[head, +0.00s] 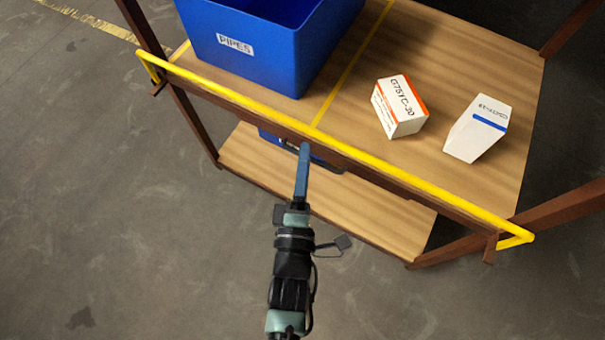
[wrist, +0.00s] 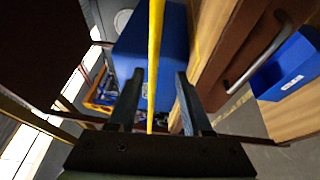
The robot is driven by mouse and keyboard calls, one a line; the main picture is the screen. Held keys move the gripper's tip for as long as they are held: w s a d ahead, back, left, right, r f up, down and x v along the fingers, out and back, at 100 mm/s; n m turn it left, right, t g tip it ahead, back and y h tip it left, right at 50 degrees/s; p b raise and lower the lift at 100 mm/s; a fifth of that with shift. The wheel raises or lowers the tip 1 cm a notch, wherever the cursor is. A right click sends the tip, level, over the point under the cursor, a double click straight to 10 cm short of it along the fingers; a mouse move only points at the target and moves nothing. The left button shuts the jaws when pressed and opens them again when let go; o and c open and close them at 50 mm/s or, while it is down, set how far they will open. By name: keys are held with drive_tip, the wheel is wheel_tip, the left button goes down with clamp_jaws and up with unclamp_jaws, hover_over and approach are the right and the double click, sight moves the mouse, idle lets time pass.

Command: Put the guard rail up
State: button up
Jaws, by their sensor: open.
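The yellow guard rail (head: 385,167) runs along the near edge of the upper wooden shelf, with short bent yellow ends at brackets on the left and right posts. My gripper (head: 305,148) is close to the middle of the rail, its tip just below it in the head view. In the wrist view the rail (wrist: 155,60) runs lengthwise between the two fingers of my gripper (wrist: 158,80), with a gap on both sides. The fingers are open and hold nothing. Whether the rail lies fully between the fingertips in depth is hard to tell.
On the upper shelf (head: 470,70) stand a blue bin labelled PIPES (head: 265,50), a white-and-orange box (head: 400,106) and a white-and-blue box (head: 478,128). A lower shelf (head: 375,215) carries a partly hidden blue bin. The floor (head: 110,220) at left is clear.

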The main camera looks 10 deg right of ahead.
drive_tip(key=shift+v, duration=1.7)
drive_tip(key=w+d+r+m+t+y, duration=0.1)
drive_tip(key=w+r+m+t, duration=0.35)
drive_tip(key=r, duration=1.05)
drive_tip(key=w+d+r+m+y, duration=0.15)
drive_tip(key=w+r, duration=0.65)
drive_tip(key=r, duration=0.8)
drive_tip(key=s+a+r+m+t+y+p, duration=0.1)
drive_tip(key=s+a+r+m+t, duration=0.2)
drive_tip(key=r, duration=0.7)
drive_tip(key=s+a+r+m, duration=0.1)
drive_tip(key=s+r+m, duration=0.25)
drive_tip(key=r, duration=0.65)
drive_tip(key=s+a+r+m+t+y+p, duration=0.1)
drive_tip(key=s+a+r+m+t, duration=0.3)
drive_tip(key=r, duration=0.6)
wheel_tip(320, 180, up, 14)
drive_tip(key=d+g+p, duration=0.2)
drive_tip(key=p, duration=1.2)
drive_tip(key=shift+s+n, duration=0.15)
drive_tip(key=shift+n, duration=0.3)
drive_tip(key=shift+d+f, duration=0.1)
